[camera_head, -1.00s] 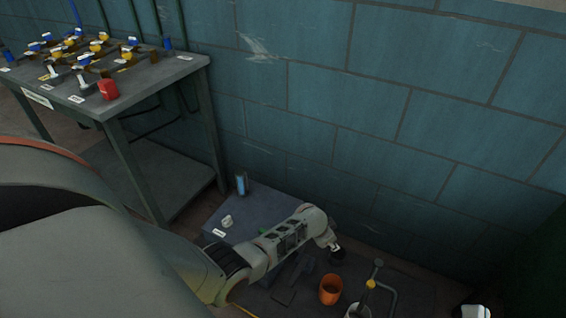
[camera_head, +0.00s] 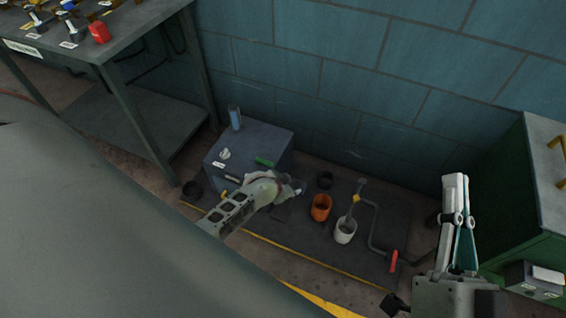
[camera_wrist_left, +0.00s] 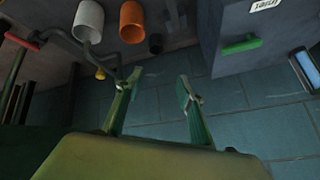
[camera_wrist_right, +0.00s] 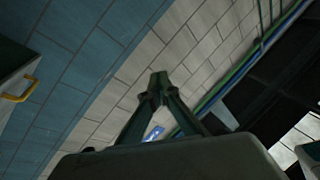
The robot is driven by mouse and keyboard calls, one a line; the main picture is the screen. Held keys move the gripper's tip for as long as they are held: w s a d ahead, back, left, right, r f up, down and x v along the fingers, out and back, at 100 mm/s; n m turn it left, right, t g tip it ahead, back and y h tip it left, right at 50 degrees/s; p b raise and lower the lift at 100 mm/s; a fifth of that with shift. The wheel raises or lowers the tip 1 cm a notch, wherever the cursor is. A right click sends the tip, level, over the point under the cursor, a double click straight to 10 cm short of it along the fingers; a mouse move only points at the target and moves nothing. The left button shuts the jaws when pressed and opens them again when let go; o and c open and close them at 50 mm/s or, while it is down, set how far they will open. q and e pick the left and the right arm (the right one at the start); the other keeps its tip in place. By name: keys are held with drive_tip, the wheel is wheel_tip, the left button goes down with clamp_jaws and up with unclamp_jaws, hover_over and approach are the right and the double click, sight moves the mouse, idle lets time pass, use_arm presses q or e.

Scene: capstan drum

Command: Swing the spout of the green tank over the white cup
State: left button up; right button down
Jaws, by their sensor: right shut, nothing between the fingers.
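The white cup (camera_head: 345,233) stands on the dark floor mat; it also shows in the left wrist view (camera_wrist_left: 88,20). A grey pipe (camera_head: 373,230) with a yellow collar (camera_head: 356,198) and a red handle (camera_head: 394,262) runs beside it toward the green tank (camera_head: 535,190). The pipe's upper end overlaps the cup in the head view; I cannot tell whether it is directly above. My left gripper (camera_head: 294,188) is left of the orange cup; its fingers (camera_wrist_left: 158,84) are open and empty. My right gripper (camera_head: 455,182) is raised before the tank, shut and empty.
An orange cup (camera_head: 321,208) and a dark cup (camera_head: 325,180) stand near the white cup. A grey box (camera_head: 255,140) with a green handle (camera_head: 264,161) is behind my left arm. A workbench (camera_head: 130,45) stands at left. A blue block wall closes the back.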

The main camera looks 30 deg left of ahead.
use_arm(q)
drive_tip(key=shift+s+r, duration=0.15)
drive_tip(key=shift+s, duration=0.35)
drive_tip(key=shift+s+r, duration=0.15)
drive_tip(key=shift+s, duration=0.35)
use_arm(e)
drive_tip(key=shift+s+r, duration=0.25)
drive_tip(key=shift+r, duration=0.15)
